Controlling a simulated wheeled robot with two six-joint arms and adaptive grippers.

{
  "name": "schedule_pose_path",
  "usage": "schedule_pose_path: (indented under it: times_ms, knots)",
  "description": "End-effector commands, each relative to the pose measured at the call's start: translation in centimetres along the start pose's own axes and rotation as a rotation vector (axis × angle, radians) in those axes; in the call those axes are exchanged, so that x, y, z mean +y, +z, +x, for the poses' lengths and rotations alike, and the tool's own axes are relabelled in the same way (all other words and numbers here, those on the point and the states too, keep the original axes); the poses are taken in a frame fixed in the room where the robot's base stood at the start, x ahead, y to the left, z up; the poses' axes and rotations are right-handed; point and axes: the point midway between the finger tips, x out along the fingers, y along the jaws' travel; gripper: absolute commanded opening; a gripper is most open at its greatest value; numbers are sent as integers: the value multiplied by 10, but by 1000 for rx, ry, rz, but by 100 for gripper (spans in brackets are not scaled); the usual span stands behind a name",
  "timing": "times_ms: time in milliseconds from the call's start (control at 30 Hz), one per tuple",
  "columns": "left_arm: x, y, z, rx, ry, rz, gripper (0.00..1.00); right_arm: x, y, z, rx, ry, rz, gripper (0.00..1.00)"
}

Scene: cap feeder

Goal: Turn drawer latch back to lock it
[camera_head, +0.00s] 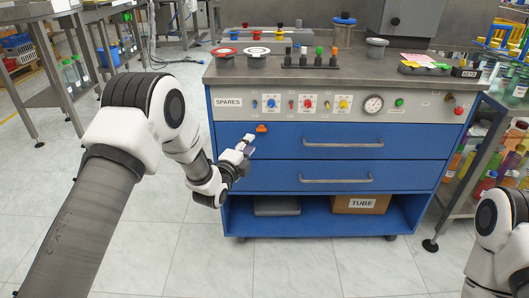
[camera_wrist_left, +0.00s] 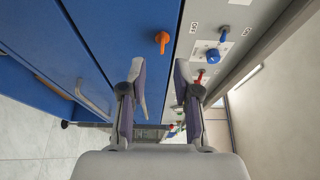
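The drawer latch (camera_head: 261,128) is a small orange knob on the blue upper drawer front, near its top left corner. It also shows in the left wrist view (camera_wrist_left: 162,39), where its lever sticks out from the blue face, ahead of my fingers. The upper drawer (camera_head: 343,142) looks closed. My left gripper (camera_head: 245,144) is in front of the drawer, just below and left of the latch in the head view. In the left wrist view its two fingers (camera_wrist_left: 155,92) stand apart with nothing between them. My right arm shows at the right edge, but its gripper is out of view.
Above the drawer a grey panel (camera_head: 424,114) carries switches, knobs and a gauge. Caps and posts stand on the metal worktop (camera_head: 335,77). A box marked TUBE (camera_head: 361,204) sits on the lower shelf. A bottle rack stands at the right. The floor before the cabinet is clear.

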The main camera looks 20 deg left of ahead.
Motion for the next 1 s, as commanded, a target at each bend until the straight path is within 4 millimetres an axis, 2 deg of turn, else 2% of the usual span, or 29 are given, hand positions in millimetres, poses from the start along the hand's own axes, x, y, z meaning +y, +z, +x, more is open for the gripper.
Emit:
schedule_pose_path:
  times_ms: [300,400,667,700,767,800,1000]
  knots:
    - [1,-1,55,2,1,1,31,0,0,12,-1,0,1,0]
    - [0,-1,68,2,2,0,31,0,0,14,-1,0,1,0]
    - [-1,-1,73,1,5,-2,31,0,0,14,-1,0,1,0]
    - [-1,-1,73,1,5,-2,28,0,0,14,-1,0,1,0]
    - [-1,-1,73,1,5,-2,6,0,0,14,-1,0,1,0]
    - [-1,-1,73,1,5,-2,0,0,0,14,-1,0,1,0]
    - [-1,-1,73,1,5,-2,0,0,0,14,-1,0,1,0]
